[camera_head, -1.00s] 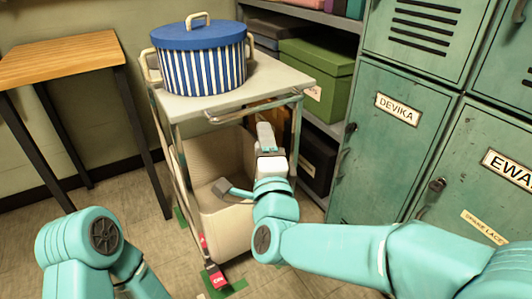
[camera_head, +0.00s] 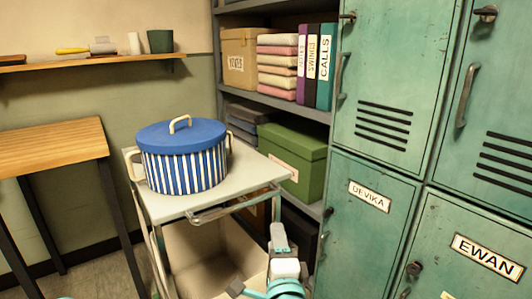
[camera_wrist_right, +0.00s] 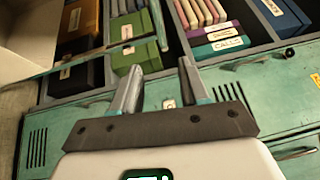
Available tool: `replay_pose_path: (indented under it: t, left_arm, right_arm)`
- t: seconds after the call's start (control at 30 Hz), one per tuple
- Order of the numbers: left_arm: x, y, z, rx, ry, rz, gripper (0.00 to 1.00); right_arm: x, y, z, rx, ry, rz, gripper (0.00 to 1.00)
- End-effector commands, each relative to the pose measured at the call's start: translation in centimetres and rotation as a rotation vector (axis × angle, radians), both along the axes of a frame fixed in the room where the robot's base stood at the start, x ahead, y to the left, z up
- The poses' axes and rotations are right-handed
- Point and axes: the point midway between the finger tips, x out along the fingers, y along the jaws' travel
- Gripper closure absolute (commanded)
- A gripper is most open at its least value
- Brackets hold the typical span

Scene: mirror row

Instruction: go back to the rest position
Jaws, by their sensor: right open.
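My right gripper (camera_head: 279,238) shows at the bottom of the head view, in front of the trolley's right front corner. Its fingers (camera_wrist_right: 162,78) are apart in the right wrist view, with nothing between them. The trolley (camera_head: 235,193) is white-topped with metal rails. A blue-lidded pot (camera_head: 185,165) with blue and white stripes stands upright on its top, clear of the gripper. My left gripper does not show.
Green lockers (camera_head: 385,130) stand close on the right, labelled DEVIKA and EWAN. A shelf unit (camera_head: 285,102) behind the trolley holds a green box (camera_head: 290,158), binders and folded cloths. A wooden table (camera_head: 50,145) stands at left, beneath a wall shelf (camera_head: 80,62).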

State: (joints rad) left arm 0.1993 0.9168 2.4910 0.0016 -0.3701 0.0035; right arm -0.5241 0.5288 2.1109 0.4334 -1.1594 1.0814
Motion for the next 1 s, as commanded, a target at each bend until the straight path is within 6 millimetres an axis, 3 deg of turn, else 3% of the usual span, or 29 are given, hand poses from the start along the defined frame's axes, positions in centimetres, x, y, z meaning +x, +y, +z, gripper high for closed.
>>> replay_pose_path:
  t: [0.03, 0.17, 0.27, 0.37, 0.47, 0.6, 0.73, 0.8, 0.9, 1.0]
  left_arm:
    - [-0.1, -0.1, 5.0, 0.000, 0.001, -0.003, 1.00]
    - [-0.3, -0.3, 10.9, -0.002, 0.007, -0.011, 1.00]
    - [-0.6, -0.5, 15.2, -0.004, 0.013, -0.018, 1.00]
    - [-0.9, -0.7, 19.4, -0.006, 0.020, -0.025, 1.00]
    - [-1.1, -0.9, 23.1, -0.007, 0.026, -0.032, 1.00]
    - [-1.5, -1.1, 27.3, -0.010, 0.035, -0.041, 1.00]
    - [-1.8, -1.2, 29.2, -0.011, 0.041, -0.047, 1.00]
    - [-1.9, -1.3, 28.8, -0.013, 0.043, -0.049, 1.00]
    - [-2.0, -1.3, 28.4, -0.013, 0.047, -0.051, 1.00]
    - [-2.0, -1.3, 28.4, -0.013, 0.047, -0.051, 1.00]
  right_arm:
    - [1.0, -2.3, 2.1, -0.020, 0.054, -0.043, 0.56]
    - [1.8, -7.3, 0.1, -0.081, 0.208, -0.105, 0.56]
    - [0.9, -10.5, -2.3, -0.157, 0.364, -0.113, 0.56]
    - [-1.5, -13.0, -5.1, -0.254, 0.543, -0.079, 0.56]
    - [-5.2, -14.6, -7.7, -0.359, 0.722, 0.002, 0.56]
    - [-12.3, -15.1, -10.5, -0.507, 0.953, 0.208, 0.56]
    - [-19.5, -13.8, -12.4, -0.644, 1.093, 0.499, 0.56]
    - [-22.7, -12.5, -13.5, -0.722, 1.115, 0.673, 0.56]
    - [-26.3, -11.1, -13.9, -0.844, 1.088, 0.921, 0.56]
    - [-28.0, -10.6, -13.9, -0.932, 1.039, 1.079, 0.56]
